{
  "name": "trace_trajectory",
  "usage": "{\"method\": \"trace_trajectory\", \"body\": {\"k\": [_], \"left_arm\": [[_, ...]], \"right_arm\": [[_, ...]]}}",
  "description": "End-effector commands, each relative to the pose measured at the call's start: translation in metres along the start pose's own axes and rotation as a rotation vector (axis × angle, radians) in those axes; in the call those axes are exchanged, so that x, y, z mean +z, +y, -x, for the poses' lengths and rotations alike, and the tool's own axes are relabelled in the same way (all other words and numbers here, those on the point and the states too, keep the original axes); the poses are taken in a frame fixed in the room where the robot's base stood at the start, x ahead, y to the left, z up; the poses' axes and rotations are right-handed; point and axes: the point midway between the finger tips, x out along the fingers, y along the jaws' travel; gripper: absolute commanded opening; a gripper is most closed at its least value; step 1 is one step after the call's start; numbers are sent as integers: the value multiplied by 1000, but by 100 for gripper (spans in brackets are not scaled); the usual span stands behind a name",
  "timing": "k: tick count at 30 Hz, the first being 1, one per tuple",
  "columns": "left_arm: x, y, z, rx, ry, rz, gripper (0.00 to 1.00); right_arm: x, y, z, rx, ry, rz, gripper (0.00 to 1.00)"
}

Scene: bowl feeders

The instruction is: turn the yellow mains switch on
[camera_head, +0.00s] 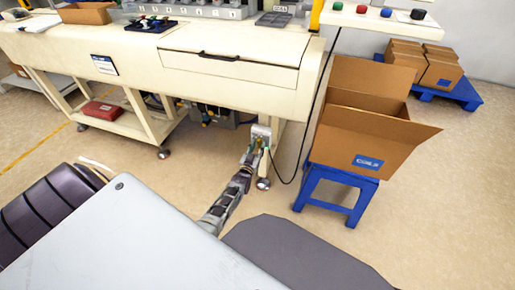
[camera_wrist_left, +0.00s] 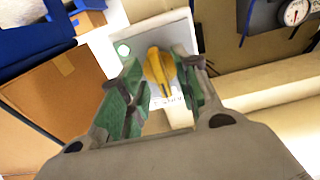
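The yellow mains switch (camera_wrist_left: 160,72) is a knob on a pale plate (camera_wrist_left: 125,32) and shows in the left wrist view. Its long handle runs nearly up and down in that picture, tilted slightly. My left gripper (camera_wrist_left: 162,80) has its green-padded fingers on either side of the knob. Narrow gaps seem to show beside the knob, so I see no firm grip; contact is unclear. In the head view my left gripper (camera_head: 255,147) is low at the machine's right front leg, in front of the pale switch box (camera_head: 262,130). My right gripper is not in view.
The cream machine bench (camera_head: 240,75) stands above and behind the gripper. An open cardboard box (camera_head: 350,135) sits on a blue stand (camera_head: 335,183) to the right. A black cable (camera_head: 302,150) hangs between them. A red case (camera_head: 103,110) lies on the lower shelf at left.

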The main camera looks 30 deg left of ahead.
Motion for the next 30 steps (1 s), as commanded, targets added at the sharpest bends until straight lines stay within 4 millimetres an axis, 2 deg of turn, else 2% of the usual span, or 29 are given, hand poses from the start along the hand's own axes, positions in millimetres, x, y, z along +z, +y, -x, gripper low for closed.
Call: {"method": "trace_trajectory", "body": {"k": [11,30], "left_arm": [[1,0,10,0,0,1,32],[1,0,64,0,-1,1,32]], "right_arm": [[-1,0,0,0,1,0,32],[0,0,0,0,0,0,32]]}}
